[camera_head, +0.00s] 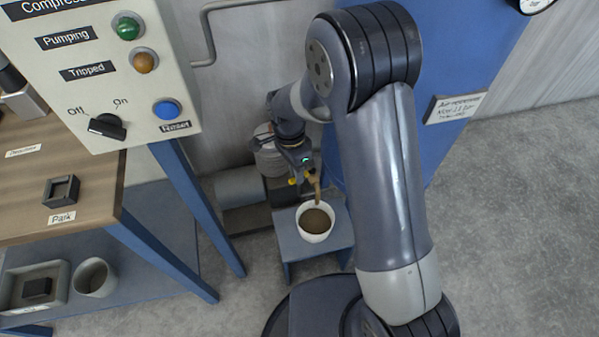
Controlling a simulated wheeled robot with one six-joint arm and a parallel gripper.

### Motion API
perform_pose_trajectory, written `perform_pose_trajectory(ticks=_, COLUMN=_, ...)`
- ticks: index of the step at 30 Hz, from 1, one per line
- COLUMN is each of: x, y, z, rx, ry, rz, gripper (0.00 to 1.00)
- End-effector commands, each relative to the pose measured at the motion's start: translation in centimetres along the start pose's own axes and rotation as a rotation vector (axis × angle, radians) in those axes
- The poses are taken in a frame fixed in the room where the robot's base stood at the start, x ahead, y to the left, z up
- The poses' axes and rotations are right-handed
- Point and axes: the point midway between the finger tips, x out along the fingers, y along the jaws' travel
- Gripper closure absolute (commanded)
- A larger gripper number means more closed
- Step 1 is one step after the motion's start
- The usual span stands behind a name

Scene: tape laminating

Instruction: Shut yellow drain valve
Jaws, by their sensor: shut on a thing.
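The yellow drain valve (293,182) shows as a small patch of yellow low on the tank, mostly hidden by my gripper. My gripper (301,175) is at the valve, small and partly hidden in this view, and is shut on it. A brownish stream (318,192) runs down beside the gripper into a white cup (302,232). The cup holds brown liquid. The exact angle of the valve handle is too small to tell.
The cup stands on a small blue-grey stool (288,250). A control panel (75,20) with a knob and a blue Reset button is at upper left. A wooden bench (95,185) with blue legs stands at left. Floor at right is clear.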

Motion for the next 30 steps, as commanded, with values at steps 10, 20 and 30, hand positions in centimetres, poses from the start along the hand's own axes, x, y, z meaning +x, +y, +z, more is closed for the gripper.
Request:
perform_pose_trajectory(ticks=10, x=-0.4, y=-1.1, z=-0.2, rx=0.217, ry=-0.044, rz=-0.003, gripper=1.0)
perform_pose_trajectory(ticks=20, x=-0.4, y=-1.5, z=-0.4, rx=0.294, ry=-0.059, rz=-0.003, gripper=1.0)
perform_pose_trajectory(ticks=30, x=-0.4, y=-1.6, z=-0.4, rx=0.301, ry=-0.061, rz=-0.004, gripper=1.0)
